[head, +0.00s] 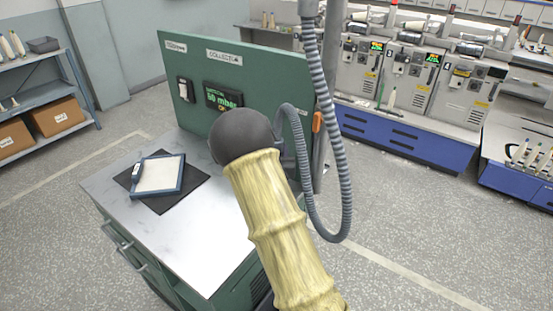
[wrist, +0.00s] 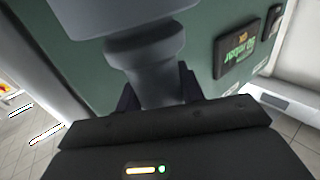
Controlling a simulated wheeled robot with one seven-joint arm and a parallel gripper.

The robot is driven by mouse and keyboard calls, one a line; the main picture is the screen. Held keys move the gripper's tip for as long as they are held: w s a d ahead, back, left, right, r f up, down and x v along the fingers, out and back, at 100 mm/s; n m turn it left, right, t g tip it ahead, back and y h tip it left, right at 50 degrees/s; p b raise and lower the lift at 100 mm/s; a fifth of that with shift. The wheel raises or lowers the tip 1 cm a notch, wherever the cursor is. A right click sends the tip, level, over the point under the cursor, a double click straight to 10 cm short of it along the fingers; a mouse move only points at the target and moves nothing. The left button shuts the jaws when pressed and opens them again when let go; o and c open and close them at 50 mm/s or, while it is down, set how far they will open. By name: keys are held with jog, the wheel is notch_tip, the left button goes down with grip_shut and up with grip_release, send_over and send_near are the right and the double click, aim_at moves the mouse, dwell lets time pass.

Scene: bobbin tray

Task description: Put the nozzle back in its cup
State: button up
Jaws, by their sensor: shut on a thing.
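The grey nozzle (wrist: 150,60) fills the upper middle of the wrist view, with a flared collar and a narrower neck. My gripper (wrist: 160,88) is shut on this neck, a dark finger on each side. A wider grey block (wrist: 100,14) shows above the collar; I cannot tell whether it is the cup or part of the nozzle. In the head view, the ribbed grey hose (head: 338,140) hangs from above, loops low and rises to behind my arm. My arm hides the gripper and nozzle there. I cannot make out the cup for certain.
A green panel (head: 270,85) with a lit display (head: 223,97) stands at the back of the bench (head: 200,235). A blue-framed tray (head: 160,174) lies on a dark mat (head: 190,192) at the left. The bench top in front is clear.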

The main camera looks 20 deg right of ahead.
jog(key=shift+f, duration=1.4)
jog(key=shift+f, duration=0.2)
jog(key=o, duration=1.1)
jog(key=shift+c, duration=0.2)
jog(key=shift+w, duration=0.1)
jog(key=shift+r, duration=0.2)
jog(key=b+v, duration=0.2)
jog(key=v, duration=1)
